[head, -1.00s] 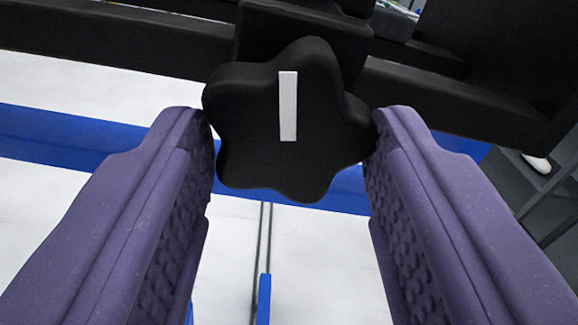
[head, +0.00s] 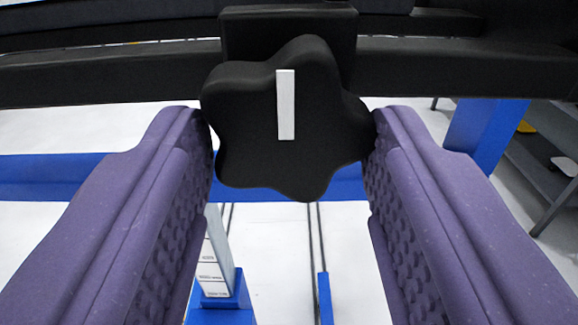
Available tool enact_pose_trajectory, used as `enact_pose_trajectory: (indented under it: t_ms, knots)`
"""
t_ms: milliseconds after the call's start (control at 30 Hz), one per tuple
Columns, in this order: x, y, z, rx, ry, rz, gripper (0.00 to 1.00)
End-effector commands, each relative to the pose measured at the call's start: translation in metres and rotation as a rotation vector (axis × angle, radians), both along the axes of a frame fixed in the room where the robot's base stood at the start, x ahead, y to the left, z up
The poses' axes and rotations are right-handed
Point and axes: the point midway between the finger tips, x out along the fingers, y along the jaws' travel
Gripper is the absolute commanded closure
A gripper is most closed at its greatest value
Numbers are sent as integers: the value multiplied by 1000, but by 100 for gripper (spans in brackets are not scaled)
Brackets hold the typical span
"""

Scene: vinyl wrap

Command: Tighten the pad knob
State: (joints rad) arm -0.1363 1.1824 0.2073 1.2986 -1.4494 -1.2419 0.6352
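The pad knob (head: 248,115) is black and lobed, with a white stripe (head: 285,104) on its face. It sits in the upper middle of the head view, in front of a black block (head: 290,20) on a black horizontal bar (head: 450,67). My gripper (head: 291,125) has two purple fingers with bumpy inner pads. The fingertips touch the knob's left and right lobes, so the gripper is shut on it. The stripe stands almost upright in the picture. The knob's shaft is hidden behind its face.
A blue beam (head: 50,178) runs behind and below the knob. A blue post (head: 487,130) and a grey shelf (head: 545,165) stand at the right. A white, marked upright piece (head: 214,262) on a blue base shows between the fingers. The floor (head: 262,265) is pale.

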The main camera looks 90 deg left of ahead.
Motion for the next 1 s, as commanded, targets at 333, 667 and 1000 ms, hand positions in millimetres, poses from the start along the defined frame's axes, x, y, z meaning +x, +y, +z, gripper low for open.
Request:
enact_pose_trajectory:
  t_ms: [333,667,1000]
  knots:
    - [0,0,0,0,0,0,25]
    - [-3,-42,1,-1,1,-2,25]
    - [-6,-78,-1,0,1,0,25]
